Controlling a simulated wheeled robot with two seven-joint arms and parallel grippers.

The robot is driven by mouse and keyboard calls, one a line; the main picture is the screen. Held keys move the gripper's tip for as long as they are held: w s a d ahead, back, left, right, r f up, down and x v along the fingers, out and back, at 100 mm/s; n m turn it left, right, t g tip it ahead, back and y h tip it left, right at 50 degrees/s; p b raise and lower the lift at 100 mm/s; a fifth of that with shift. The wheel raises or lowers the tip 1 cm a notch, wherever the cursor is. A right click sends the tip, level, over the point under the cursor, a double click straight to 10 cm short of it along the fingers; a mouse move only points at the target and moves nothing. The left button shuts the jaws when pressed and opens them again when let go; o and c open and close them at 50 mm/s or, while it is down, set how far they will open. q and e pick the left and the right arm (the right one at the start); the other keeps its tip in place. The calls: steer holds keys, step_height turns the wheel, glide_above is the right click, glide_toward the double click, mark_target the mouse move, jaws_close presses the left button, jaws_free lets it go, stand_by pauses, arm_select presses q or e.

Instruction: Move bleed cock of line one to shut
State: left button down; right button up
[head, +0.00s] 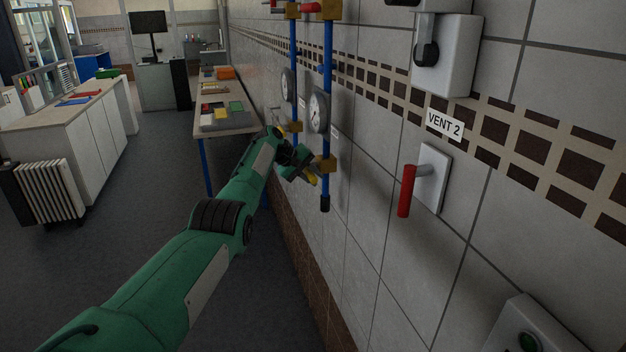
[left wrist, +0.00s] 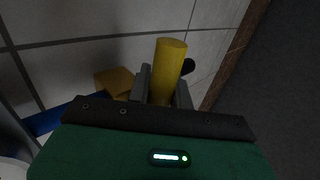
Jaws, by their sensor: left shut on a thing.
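Two blue pipes run down the wall in the head view, each with a round gauge. The nearer pipe (head: 326,90) has a brass cock body (head: 325,164) low down, above its black end (head: 325,203). A yellow lever (head: 312,180) shows beside that body, partly hidden by my left gripper (head: 305,172). In the left wrist view the yellow lever (left wrist: 168,60) stands between my left fingers, which are shut on it. The brass body (left wrist: 115,80) is just left of them. The line's number is not readable. My right gripper is not in view.
A red lever (head: 407,190) on a wall plate hangs under the "VENT 2" label (head: 444,124). A grey box with a black knob (head: 427,54) is above. A bench (head: 228,126) with trays stands beyond my left arm.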

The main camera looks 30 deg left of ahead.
arm_select(q)
steer(key=shift+r, duration=0.15)
stand_by(0.4)
steer(key=c, duration=1.4)
jaws_free()
steer(key=shift+c, duration=0.2)
steer(key=shift+o, duration=0.9)
steer(key=shift+a, duration=0.1)
steer(key=b+v, duration=0.4)
steer(key=v, duration=0.9)
steer(key=shift+r+b, duration=0.25)
steer(key=shift+b, duration=0.05)
